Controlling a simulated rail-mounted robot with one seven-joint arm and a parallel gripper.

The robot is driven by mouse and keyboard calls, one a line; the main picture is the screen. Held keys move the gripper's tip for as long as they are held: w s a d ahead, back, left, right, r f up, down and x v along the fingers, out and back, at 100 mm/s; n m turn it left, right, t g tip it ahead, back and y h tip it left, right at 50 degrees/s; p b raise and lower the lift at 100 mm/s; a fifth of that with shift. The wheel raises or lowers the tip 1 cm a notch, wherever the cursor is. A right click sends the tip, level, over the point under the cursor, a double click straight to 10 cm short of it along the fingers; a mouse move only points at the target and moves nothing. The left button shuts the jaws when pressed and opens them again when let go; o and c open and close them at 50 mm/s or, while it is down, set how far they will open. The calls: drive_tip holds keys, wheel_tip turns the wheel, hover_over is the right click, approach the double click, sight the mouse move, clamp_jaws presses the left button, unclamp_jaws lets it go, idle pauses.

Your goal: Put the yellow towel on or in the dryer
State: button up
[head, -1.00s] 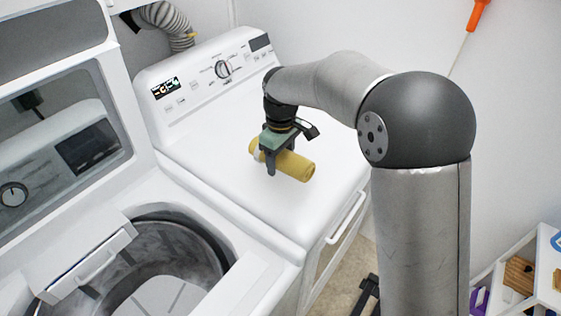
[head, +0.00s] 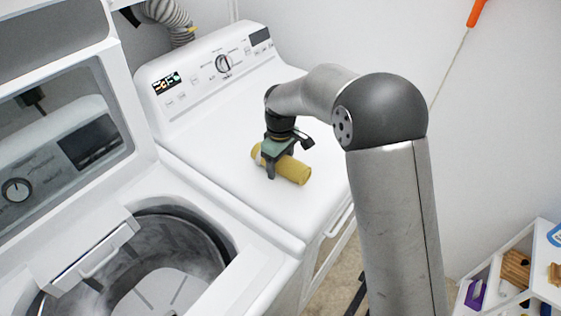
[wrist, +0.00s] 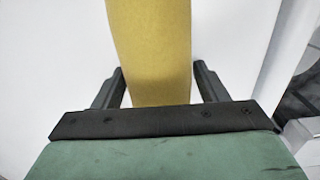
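The yellow towel (head: 293,170) is a rolled cylinder over the white top of the dryer (head: 210,145), the machine on the right with the dial panel. It lies at or just above that top; contact is hard to tell. My gripper (head: 268,175) comes down from above, with its fingers on either side of the towel near its left end. The towel's underside is hidden.
The washer (head: 185,190) stands at left with its lid up and its drum (head: 180,250) open. A white shelf (head: 535,262) with small items is at lower right. A wall runs behind the dryer. The dryer top around the towel is clear.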

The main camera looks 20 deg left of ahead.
drive_tip(key=shift+o, duration=1.2)
drive_tip(key=shift+r, duration=0.1)
wheel_tip(320, 180, up, 11)
drive_tip(key=shift+b, duration=0.7)
drive_tip(key=shift+r, duration=0.65)
drive_tip(key=shift+d, duration=0.15)
drive_tip(key=s+d+m, duration=0.5)
drive_tip(key=s+d, duration=0.3)
drive_tip(key=d, duration=0.5)
drive_tip(key=s+d+m, duration=0.5)
drive_tip(key=s+d, duration=0.3)
drive_tip(key=d, duration=0.5)
drive_tip(key=s+d+f+m, duration=0.3)
drive_tip(key=s+d, duration=0.2)
drive_tip(key=s, duration=0.5)
drive_tip(key=shift+d+f+m+t, duration=0.25)
drive_tip(key=shift+f+m+t, duration=0.15)
